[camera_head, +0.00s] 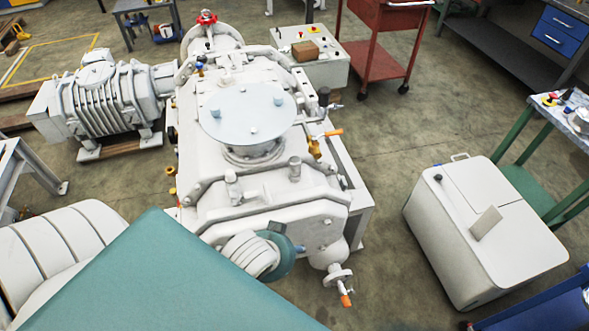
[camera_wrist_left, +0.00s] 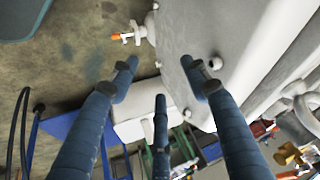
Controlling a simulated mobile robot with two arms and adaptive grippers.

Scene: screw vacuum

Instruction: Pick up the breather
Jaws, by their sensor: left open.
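The large white vacuum pump (camera_head: 205,165) stands in the middle of the head view, with a round grey plate (camera_head: 247,112) on top. I cannot tell for sure which fitting is the breather. Small upright fittings on the pump top include a pale capped one (camera_head: 295,169), a white one (camera_head: 232,187) and a dark-topped one (camera_head: 323,97). My left gripper (camera_wrist_left: 161,80) shows in the left wrist view with its three blue fingers spread and nothing between them. The pump's pale housing (camera_wrist_left: 222,35) lies beyond the fingers. My right gripper is not in view.
An orange-handled valve (camera_head: 345,298) sticks out at the pump's near end; another orange handle (camera_head: 327,134) is on its right side. A white motor (camera_head: 110,100) stands left. A white box (camera_head: 480,225) stands right, with clear floor between it and the pump.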

